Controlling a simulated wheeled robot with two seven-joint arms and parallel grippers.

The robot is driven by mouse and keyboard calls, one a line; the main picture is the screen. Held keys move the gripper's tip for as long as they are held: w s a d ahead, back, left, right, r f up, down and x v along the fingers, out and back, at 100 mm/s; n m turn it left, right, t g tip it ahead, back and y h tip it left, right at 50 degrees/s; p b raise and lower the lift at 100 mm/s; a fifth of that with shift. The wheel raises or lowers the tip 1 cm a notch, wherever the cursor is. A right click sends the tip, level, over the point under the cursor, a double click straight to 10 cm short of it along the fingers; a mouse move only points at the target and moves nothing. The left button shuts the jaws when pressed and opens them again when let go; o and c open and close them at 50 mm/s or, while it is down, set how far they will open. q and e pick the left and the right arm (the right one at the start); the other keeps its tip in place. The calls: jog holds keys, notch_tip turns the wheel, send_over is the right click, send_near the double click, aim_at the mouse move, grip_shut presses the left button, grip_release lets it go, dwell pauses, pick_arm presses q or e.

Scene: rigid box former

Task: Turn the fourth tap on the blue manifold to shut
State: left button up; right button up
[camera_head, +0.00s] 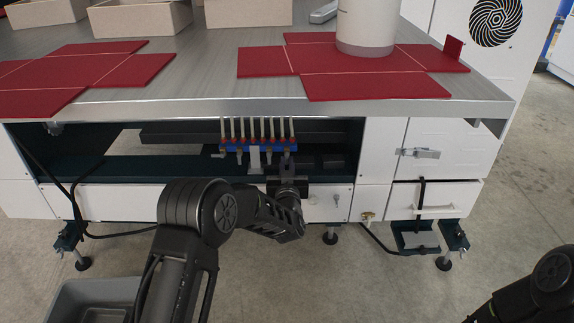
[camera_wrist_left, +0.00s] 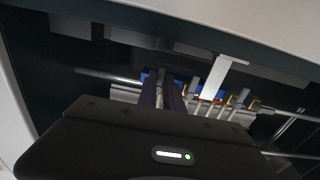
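The blue manifold (camera_head: 262,149) is under the front edge of the table in the head view, with a row of red taps and several pale tubes standing up from it. My left gripper (camera_head: 287,172) reaches up at the manifold's right end. In the left wrist view its two dark fingers (camera_wrist_left: 163,92) stand close together, with a narrow gap, in front of the blue manifold (camera_wrist_left: 205,93). The fingertips overlap the manifold there; I cannot tell whether a tap is between them. The fourth tap's handle position is too small to read. My right gripper is out of view.
The steel tabletop (camera_head: 215,66) overhangs the manifold. A pale bracket (camera_wrist_left: 222,72) stands beside the fingers. White cabinet doors (camera_head: 448,150) are on the right. Red flat box blanks (camera_head: 325,83) and a white cylinder (camera_head: 366,25) are on the table.

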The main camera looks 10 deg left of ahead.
pick_arm(q)
grip_shut()
jog(key=shift+m, duration=0.4)
jog(key=m+p, duration=0.2)
jog(key=m, duration=0.1)
jog(key=shift+s+a+r, duration=0.1)
jog(key=shift+a+r, duration=0.05)
jog(key=shift+a, duration=0.05)
jog(key=m+p, duration=0.1)
jog(key=m, duration=0.3)
jog(key=m+p, duration=0.1)
jog(key=shift+a+r+m+p, duration=0.2)
jog(key=shift+a+m+p, duration=0.1)
jog(key=shift+m+p, duration=0.1)
jog(key=m, duration=0.2)
jog(key=m+p, duration=0.1)
jog(key=m, duration=0.1)
jog(key=shift+s+a+r, duration=0.1)
jog(key=shift+a+r, duration=0.05)
jog(key=shift+r, duration=0.05)
jog(key=shift+a+r+m+p, duration=0.15)
jog(key=shift+m+p, duration=0.55)
jog(key=shift+m, duration=1.5)
